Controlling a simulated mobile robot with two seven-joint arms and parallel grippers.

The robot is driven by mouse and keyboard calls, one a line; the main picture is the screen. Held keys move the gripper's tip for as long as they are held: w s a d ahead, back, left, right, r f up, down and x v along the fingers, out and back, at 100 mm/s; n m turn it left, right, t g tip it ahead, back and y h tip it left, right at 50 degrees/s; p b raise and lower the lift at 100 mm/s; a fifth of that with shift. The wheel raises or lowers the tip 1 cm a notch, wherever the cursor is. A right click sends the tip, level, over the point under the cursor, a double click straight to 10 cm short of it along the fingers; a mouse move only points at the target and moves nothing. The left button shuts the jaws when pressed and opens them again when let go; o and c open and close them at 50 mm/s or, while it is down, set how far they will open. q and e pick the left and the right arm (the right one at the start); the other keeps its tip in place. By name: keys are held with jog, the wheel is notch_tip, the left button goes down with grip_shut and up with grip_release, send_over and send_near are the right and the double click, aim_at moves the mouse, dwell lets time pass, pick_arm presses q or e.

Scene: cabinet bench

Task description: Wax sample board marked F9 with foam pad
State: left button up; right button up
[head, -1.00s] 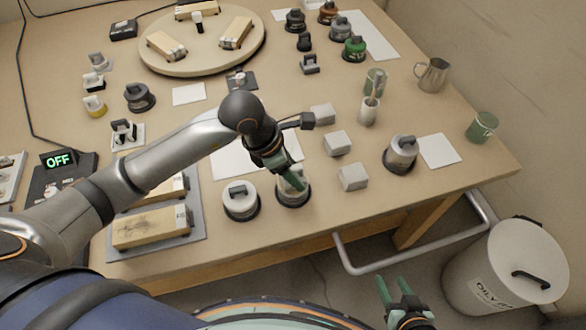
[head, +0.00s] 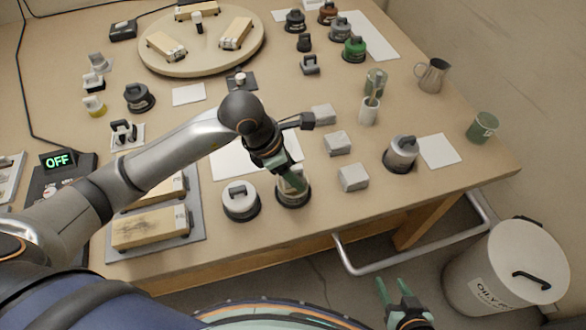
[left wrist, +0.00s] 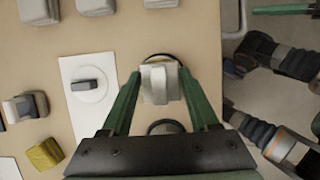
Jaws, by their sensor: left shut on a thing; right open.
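My left gripper (head: 291,182) is shut on a pale handled piece (left wrist: 160,82) that sits at a dark round base (head: 293,201) near the bench's front edge. I cannot tell if the piece is the foam pad or if it is lifted. My right gripper (head: 394,294) is open and empty, in front of the bench. Wooden boards (head: 150,228) with small labels lie on a grey mat at front left, partly behind my left arm. More boards (head: 236,33) lie on a round turntable (head: 190,66). The mark F9 is not readable on any board.
A white-topped tin (head: 240,200) stands just left of my left gripper. Several grey blocks (head: 353,177) lie to its right, with a lidded grey tin (head: 401,153) beyond. A metal jug (head: 432,75) and green mug (head: 482,127) stand at right. A bin (head: 505,268) is on the floor.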

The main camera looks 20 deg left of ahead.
aim_at(293, 168)
pick_arm(q)
jog(key=shift+r+p, duration=2.3)
jog(key=shift+r, duration=1.2)
jog(key=m, duration=0.1)
jog(key=r+m+g, duration=0.1)
jog(key=m+p, duration=0.1)
jog(key=m, duration=0.1)
jog(key=shift+s+d+r+h, duration=0.25)
jog(key=shift+s+h, duration=0.05)
jog(key=shift+s, duration=0.1)
jog(key=s+a+r+m+g+y+p, duration=0.2)
jog(key=a+r+m+g, duration=0.1)
jog(key=m, duration=0.7)
jog(key=s+a+r+m+g+y+p, duration=0.1)
jog(key=a+r+m+g+y+p, duration=0.1)
jog(key=a+r+m, duration=0.3)
notch_tip(293, 168, up, 3)
jog(key=m+g, duration=0.1)
jog(key=m, duration=0.4)
jog(key=shift+s+m, duration=0.35)
jog(key=shift+m, duration=0.05)
jog(key=shift+a, duration=0.15)
